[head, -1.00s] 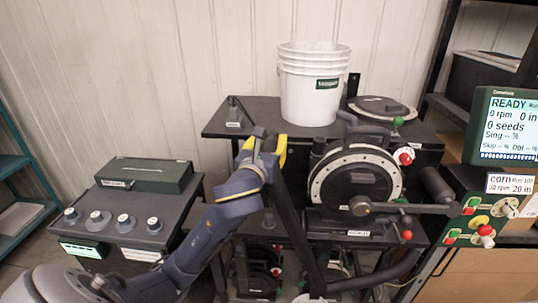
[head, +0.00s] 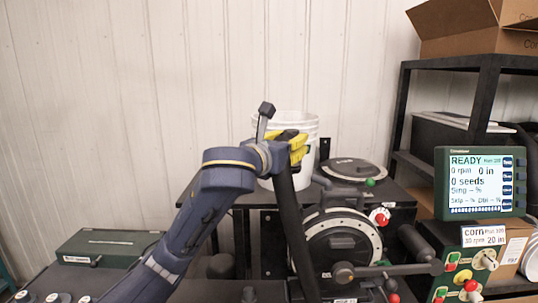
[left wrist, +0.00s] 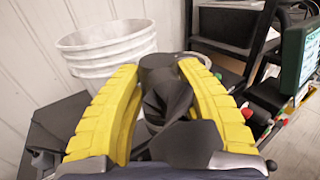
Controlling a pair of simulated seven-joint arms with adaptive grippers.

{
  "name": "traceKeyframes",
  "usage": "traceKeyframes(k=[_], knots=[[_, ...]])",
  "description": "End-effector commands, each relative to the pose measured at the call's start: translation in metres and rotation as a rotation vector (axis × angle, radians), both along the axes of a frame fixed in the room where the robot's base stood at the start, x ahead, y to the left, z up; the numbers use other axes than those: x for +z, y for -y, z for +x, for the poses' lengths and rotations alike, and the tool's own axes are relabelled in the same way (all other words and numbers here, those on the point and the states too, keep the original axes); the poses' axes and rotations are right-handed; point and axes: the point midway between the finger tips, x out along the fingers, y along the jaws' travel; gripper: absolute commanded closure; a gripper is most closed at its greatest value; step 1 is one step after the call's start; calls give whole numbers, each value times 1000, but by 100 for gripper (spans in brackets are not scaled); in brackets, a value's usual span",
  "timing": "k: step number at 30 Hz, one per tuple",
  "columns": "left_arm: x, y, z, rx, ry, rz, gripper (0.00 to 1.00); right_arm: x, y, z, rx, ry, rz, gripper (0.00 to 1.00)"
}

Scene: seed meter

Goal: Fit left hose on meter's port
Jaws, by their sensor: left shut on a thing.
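My left gripper (head: 298,147) has yellow fingers and is shut on a black hose (head: 294,220), near its upper end. The hose hangs down from the fingers, in front of the meter's left side. In the left wrist view the hose's dark end (left wrist: 158,64) sits between the two yellow fingers (left wrist: 168,75). The meter (head: 343,245), a black housing with a pale-rimmed round disc, stands right of and below the gripper. I cannot clearly make out its port. The hose end appears apart from the meter. My right gripper is not in view.
A white bucket (head: 312,127) stands on the black stand right behind my left gripper. A green-framed display (head: 480,182) and a control panel with knobs (head: 470,272) are at the right. A dark green box (head: 108,246) lies at the lower left. Free room is above the gripper.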

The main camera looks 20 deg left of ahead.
Motion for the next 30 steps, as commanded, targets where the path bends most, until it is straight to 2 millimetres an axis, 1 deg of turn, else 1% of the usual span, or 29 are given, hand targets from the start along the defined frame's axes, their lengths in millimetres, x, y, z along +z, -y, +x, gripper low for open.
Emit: traceKeyframes(k=[3,6,11,19,30], knots=[[-10,11,5,-36,-4,0,100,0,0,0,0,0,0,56],[-20,17,7,-59,-4,0,100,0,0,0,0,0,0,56],[-31,24,10,-84,-2,-1,100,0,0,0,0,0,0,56],[-41,25,9,-92,-1,-2,100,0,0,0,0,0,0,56],[-63,25,9,-92,-2,-1,100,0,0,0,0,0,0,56]])
